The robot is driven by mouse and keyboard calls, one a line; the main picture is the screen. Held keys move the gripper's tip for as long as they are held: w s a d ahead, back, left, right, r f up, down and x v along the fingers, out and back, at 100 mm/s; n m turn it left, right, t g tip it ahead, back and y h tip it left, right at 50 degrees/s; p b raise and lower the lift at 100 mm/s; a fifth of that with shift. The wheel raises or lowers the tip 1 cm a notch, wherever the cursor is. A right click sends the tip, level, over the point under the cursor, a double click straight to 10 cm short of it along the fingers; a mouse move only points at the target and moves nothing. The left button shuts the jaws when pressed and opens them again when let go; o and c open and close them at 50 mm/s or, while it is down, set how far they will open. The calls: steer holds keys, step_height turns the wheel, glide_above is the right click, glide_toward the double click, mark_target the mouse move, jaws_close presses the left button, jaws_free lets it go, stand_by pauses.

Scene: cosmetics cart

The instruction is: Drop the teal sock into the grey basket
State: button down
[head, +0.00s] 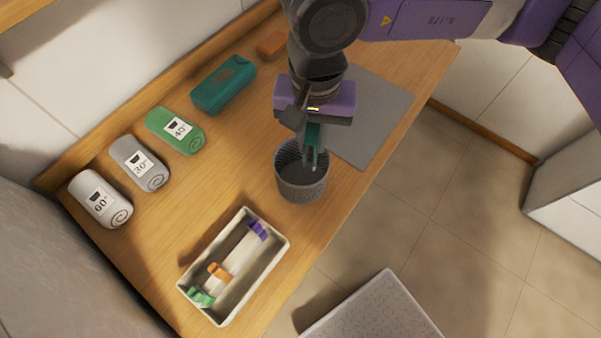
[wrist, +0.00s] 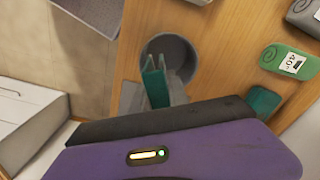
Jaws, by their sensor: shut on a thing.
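The teal sock (head: 313,137) hangs from my gripper (head: 312,124), which is shut on it. The exact height is hard to tell.
A grey mat (head: 375,110) lies right of the basket. A cream tray (head: 275,262) with small coloured clips stands in front. Labelled rolls, white (head: 99,198), grey (head: 139,162) and green (head: 174,130), line the back left, with a teal case (head: 224,85) and an orange block (head: 271,44).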

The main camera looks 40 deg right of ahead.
mark_target(313, 127)
steer(key=shift+f, duration=0.65)
steer(key=c, duration=1.2)
jaws_free()
steer(key=shift+r+b, duration=1)
steer(key=shift+r, duration=2.95)
